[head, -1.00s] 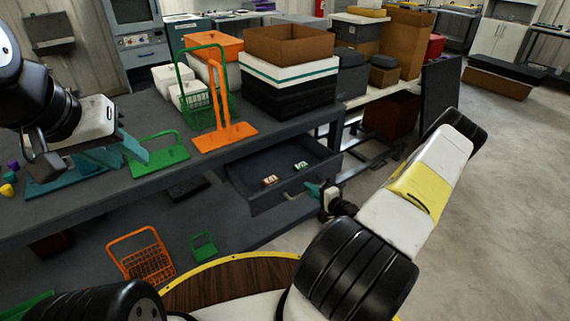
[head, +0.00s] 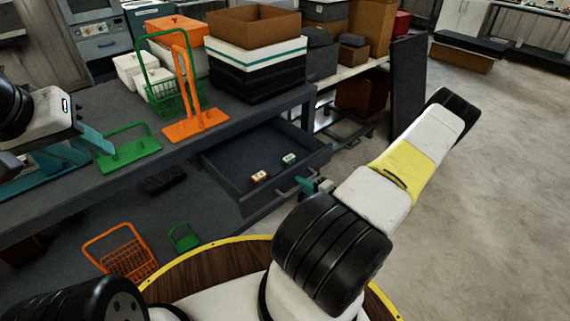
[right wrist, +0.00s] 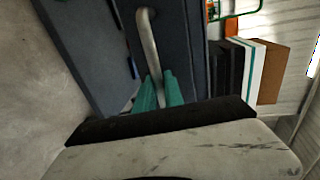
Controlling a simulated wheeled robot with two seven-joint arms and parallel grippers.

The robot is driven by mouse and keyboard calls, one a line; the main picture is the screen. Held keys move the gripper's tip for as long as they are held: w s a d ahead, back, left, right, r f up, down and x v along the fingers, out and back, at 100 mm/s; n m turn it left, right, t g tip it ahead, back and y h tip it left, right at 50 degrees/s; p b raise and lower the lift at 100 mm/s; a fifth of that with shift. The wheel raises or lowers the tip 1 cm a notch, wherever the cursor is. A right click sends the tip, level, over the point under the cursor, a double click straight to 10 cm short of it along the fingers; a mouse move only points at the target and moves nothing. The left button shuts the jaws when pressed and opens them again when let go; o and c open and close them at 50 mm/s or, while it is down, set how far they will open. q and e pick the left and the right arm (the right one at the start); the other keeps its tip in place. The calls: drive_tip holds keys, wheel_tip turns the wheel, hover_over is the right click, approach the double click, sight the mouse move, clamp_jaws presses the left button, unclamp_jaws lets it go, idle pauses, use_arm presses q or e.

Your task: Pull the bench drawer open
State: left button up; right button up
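The grey bench drawer (head: 228,171) stands out from under the bench top, open, with two small labelled items lying inside. Its bar handle (head: 283,189) is on the front face and also shows in the right wrist view (right wrist: 148,40). My right gripper (head: 312,186) is at the handle. In the right wrist view its teal fingers (right wrist: 160,90) close around the lower part of the bar. My left gripper (head: 81,147) is above the bench top at the left, its teal fingers apart with nothing seen between them.
On the bench (head: 225,125) stand an orange stand (head: 195,122), a green stand (head: 130,152), a green wire basket (head: 175,98) and stacked boxes (head: 255,75). An orange basket (head: 122,258) is below. A dark upright panel (head: 407,85) stands behind my right arm. Open floor lies right.

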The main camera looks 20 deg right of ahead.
drive_tip(key=o, duration=0.4)
drive_tip(key=shift+o, duration=0.2)
drive_tip(key=v, duration=0.7)
drive_tip(key=shift+s+d, duration=0.15)
drive_tip(key=shift+s, duration=0.25)
drive_tip(key=shift+w, duration=0.1)
